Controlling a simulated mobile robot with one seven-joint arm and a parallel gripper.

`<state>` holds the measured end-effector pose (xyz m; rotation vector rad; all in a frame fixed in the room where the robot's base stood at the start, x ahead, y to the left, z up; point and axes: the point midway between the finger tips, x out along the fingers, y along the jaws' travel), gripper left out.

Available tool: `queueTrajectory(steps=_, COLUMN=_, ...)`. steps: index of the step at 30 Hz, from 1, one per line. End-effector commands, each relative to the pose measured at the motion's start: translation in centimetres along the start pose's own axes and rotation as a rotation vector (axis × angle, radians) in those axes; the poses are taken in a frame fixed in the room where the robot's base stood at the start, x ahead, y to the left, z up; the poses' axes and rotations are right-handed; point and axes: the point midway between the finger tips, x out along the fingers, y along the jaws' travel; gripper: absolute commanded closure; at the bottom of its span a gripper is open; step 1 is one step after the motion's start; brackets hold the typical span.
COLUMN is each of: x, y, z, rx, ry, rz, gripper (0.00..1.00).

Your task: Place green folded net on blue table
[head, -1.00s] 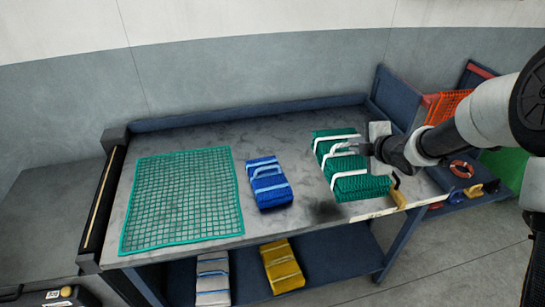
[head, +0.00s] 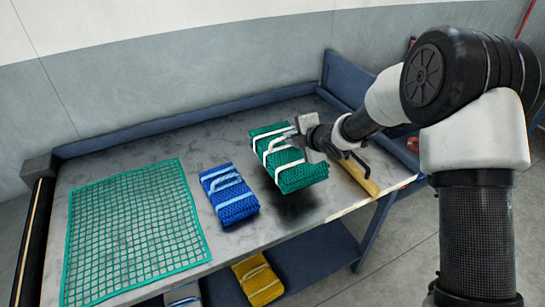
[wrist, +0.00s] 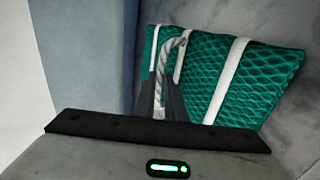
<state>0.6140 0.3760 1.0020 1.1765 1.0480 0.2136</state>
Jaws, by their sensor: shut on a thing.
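The green folded net (head: 303,176) with white straps is held above the grey top of the blue-framed table (head: 105,168), towards its right side. A dark shadow lies on the tabletop under it. My gripper (head: 292,140) is shut on the net's rope handle. In the wrist view the net (wrist: 225,85) hangs beyond my gripper (wrist: 165,100), with the twisted rope handle between the fingers. The fingertips are partly hidden in the head view.
A blue folded net (head: 231,194) lies just left of the green one. A flat green net (head: 130,228) is spread at the left. A yellow-brown tool (head: 358,178) lies near the right edge. A yellow folded net (head: 257,280) sits on the lower shelf.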

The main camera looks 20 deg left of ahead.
Motion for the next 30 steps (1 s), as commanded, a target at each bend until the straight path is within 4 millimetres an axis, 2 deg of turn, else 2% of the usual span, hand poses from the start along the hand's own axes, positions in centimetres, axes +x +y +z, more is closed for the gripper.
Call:
queueTrajectory(steps=11, x=1.9, y=-2.4, z=-0.1, rx=-0.002, ry=0.001, rz=0.009, gripper=1.0)
queueTrajectory(steps=17, x=3.3, y=-4.5, z=0.0, rx=-0.001, ry=0.001, rz=0.008, gripper=1.0)
queueTrajectory(steps=29, x=3.6, y=-4.9, z=0.0, rx=-0.002, ry=0.0, rz=0.01, gripper=1.0)
queueTrajectory(steps=30, x=3.6, y=-5.3, z=0.0, rx=-0.001, ry=0.0, rz=0.003, gripper=0.88)
